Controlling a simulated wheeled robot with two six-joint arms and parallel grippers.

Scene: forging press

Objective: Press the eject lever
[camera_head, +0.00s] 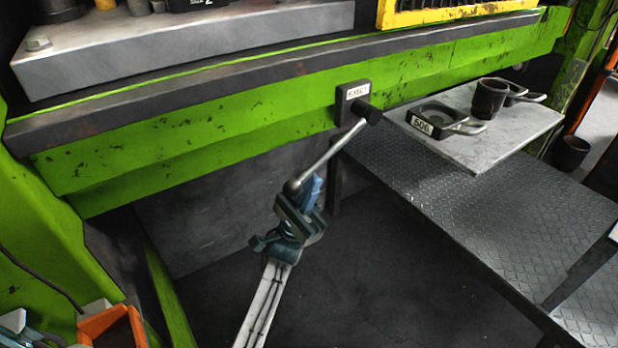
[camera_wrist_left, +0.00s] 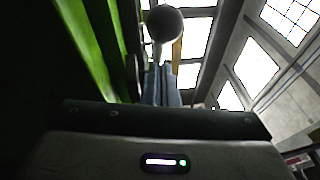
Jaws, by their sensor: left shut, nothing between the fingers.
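The eject lever (camera_head: 334,152) is a thin metal rod that slants down and left from a dark pivot beside a plate marked EJECT (camera_head: 357,92) on the green press beam. Its round ball end hangs lowest. My left gripper (camera_head: 314,186) is shut and empty, just below and right of the ball end. From this angle I cannot tell whether it touches the lever. In the left wrist view the dark ball (camera_wrist_left: 167,25) shows just beyond the closed fingertips (camera_wrist_left: 160,72).
The green press beam (camera_head: 200,128) runs across above my gripper. At right a diamond-plate platform (camera_head: 450,210) bears a light board (camera_head: 465,153) with a mould marked 506 (camera_head: 424,121) and a dark cup (camera_head: 489,99). An orange bin (camera_head: 112,325) is at lower left. Dark floor lies below.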

